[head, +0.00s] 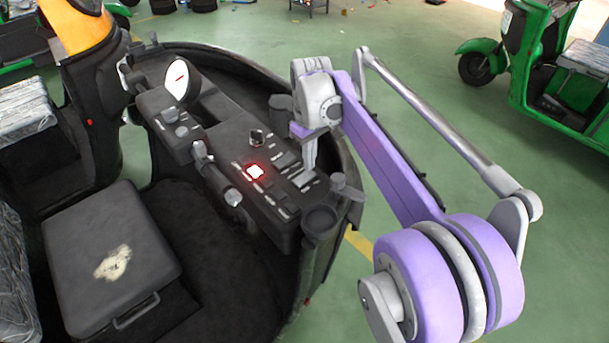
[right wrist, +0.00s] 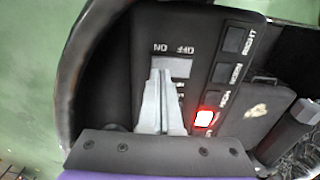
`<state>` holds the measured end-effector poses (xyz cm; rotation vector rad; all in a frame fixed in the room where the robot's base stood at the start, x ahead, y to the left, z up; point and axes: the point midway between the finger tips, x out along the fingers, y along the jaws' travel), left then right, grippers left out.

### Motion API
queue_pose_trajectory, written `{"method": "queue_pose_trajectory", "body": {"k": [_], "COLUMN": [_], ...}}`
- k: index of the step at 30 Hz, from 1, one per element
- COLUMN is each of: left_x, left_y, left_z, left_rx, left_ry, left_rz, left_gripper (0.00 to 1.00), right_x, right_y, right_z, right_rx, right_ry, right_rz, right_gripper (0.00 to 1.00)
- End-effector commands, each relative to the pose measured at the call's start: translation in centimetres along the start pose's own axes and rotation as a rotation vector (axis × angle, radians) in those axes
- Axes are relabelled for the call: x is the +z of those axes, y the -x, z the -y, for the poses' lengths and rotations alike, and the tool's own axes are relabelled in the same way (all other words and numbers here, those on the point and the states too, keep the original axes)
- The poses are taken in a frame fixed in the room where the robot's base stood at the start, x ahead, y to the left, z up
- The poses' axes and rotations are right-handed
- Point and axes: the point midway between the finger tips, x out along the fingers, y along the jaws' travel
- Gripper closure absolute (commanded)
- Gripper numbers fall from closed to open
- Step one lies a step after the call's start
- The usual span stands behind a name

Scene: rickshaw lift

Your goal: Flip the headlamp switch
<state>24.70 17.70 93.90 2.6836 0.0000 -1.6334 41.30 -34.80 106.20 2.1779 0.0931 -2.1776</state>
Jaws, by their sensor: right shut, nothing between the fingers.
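The rickshaw's black switch panel (head: 277,196) carries a row of small switches with pale labels. One square switch (head: 255,171) glows red; it also shows in the right wrist view (right wrist: 204,118). I cannot read which one is the headlamp switch. My right gripper (head: 304,178) is shut and empty, pointing down over the panel's right side. In the right wrist view its fingertips (right wrist: 160,76) lie in front of a grey switch (right wrist: 172,67) marked ON and OFF, partly hiding it. I cannot tell whether they touch it. My left gripper is not in view.
A round white gauge (head: 177,82) and a handlebar grip (head: 216,175) stand left of the switches. A cup-like holder (head: 320,220) and the body's curved rim bound the panel on the right. A black seat (head: 108,245) is at lower left. Another green rickshaw (head: 550,90) is parked farther off.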

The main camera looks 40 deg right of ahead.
Motion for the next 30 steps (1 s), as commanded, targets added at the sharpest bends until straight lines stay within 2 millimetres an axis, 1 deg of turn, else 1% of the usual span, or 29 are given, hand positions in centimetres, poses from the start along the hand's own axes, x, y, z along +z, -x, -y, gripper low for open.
{"method": "queue_pose_trajectory", "body": {"k": [13,30], "left_x": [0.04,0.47], "left_y": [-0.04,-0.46], "left_z": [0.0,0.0], "left_rx": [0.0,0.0], "left_ry": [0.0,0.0], "left_rz": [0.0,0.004], "left_gripper": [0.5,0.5], "right_x": [0.0,0.01], "right_y": [-0.08,-0.95], "right_z": [0.0,0.0], "right_rx": [0.0,0.0], "right_ry": [0.0,0.0], "right_rz": [0.0,0.0], "right_gripper": [1.0,1.0]}}
